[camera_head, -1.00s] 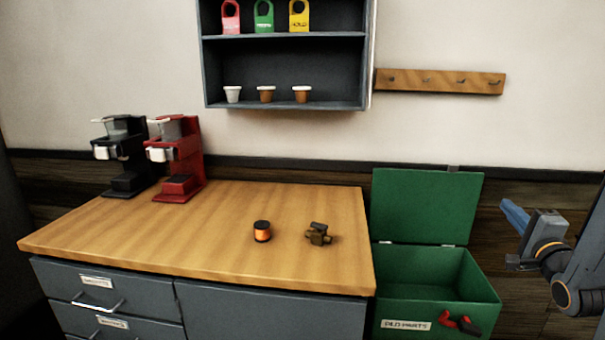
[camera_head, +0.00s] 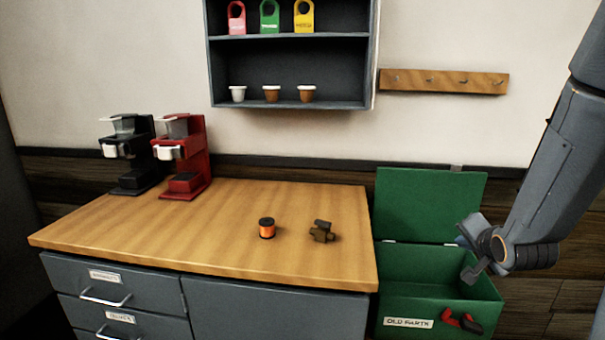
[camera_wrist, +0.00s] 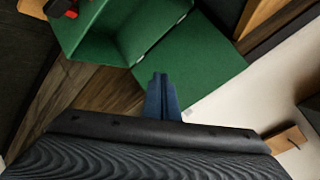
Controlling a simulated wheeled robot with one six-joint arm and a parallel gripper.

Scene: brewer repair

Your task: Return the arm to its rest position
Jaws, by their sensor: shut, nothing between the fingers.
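My gripper (camera_head: 470,268) is at the right in the head view, in front of the open green box (camera_head: 440,318), at the height of its opening. It is shut and empty. In the wrist view its blue fingers (camera_wrist: 162,98) are together, with the green box (camera_wrist: 120,35) and its lid beyond them. My dark grey arm comes down from the upper right of the head view.
A wooden-topped counter (camera_head: 190,235) holds a black brewer (camera_head: 128,150), a red brewer (camera_head: 186,155), an orange-and-black cylinder (camera_head: 267,228) and a brown fitting (camera_head: 321,231). A wall shelf (camera_head: 290,105) holds cups and tags. A peg rail (camera_head: 445,81) hangs right of it.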

